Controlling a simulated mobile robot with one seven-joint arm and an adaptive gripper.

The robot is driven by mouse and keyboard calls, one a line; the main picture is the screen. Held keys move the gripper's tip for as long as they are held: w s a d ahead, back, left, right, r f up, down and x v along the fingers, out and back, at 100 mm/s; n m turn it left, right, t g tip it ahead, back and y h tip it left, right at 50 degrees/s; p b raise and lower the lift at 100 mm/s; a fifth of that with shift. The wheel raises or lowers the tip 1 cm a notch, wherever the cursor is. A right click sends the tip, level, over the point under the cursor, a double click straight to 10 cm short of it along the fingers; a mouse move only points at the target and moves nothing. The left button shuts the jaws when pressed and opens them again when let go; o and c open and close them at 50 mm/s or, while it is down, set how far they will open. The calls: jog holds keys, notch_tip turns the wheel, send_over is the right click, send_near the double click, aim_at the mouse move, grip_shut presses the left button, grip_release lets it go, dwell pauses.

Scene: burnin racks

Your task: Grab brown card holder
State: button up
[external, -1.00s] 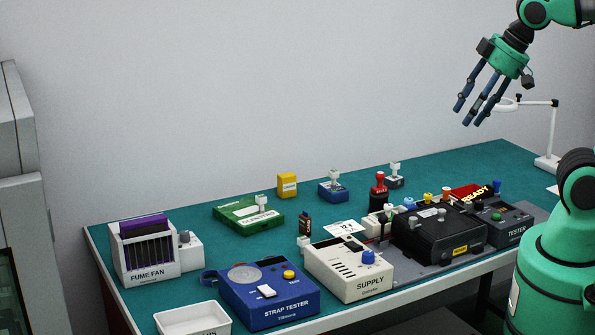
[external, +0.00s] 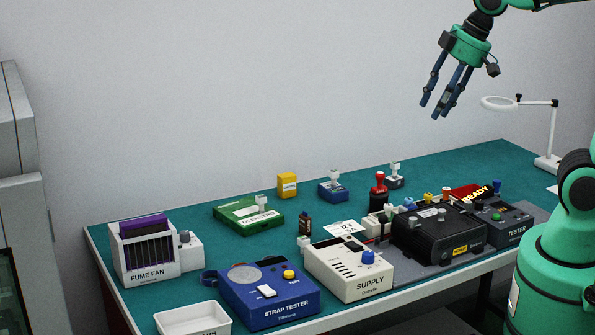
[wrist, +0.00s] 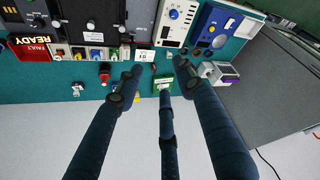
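No brown card holder can be made out for certain. What holds these signs is too small to tell. A small dark brownish item (external: 305,225) stands near the bench middle; its kind is unclear. My gripper (external: 435,108) is high above the back right of the bench, fingers down. In the wrist view its fingers (wrist: 158,78) are spread, with nothing between them.
The green bench (external: 345,182) holds a fume fan (external: 150,262), a blue strap tester (external: 275,300), a white supply (external: 352,278), a black unit (external: 440,240) and a tester (external: 505,225). A magnifier lamp (external: 552,130) stands at the right.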

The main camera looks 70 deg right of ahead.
jog(key=w+d+f+n+g, duration=0.1)
jog(key=w+d+f+n, duration=0.15)
jog(key=w, duration=0.85)
jog(key=n+g+y, duration=0.1)
jog(key=n+g, duration=0.2)
jog(key=n, duration=0.3)
send_over(306, 215)
jog(key=s+d, duration=0.1)
notch_tip(306, 215, down, 26)
jog(key=r, duration=0.1)
jog(key=shift+d+f+b, duration=0.1)
jog(key=shift+f+b, duration=0.15)
jog(key=shift+b, duration=0.2)
jog(key=shift+w+a+f+b, duration=0.15)
jog(key=shift+f+b, duration=0.05)
jog(key=shift+f, duration=1.2)
jog(key=shift+w+a+f+b, duration=0.1)
jog(key=shift+a+f+b, duration=0.1)
jog(key=shift+f, duration=1.25)
jog(key=shift+w+a+f+b, duration=0.15)
jog(key=shift+f+b, duration=0.05)
jog(key=shift+f, duration=1.2)
jog(key=shift+f, duration=0.15)
jog(key=shift+w+a+f+b, duration=0.15)
jog(key=shift+f+b, duration=0.15)
jog(key=shift+f, duration=0.9)
jog(key=shift+a+f+b, duration=0.1)
jog(key=shift+f+b, duration=0.2)
jog(key=shift+f, duration=0.9)
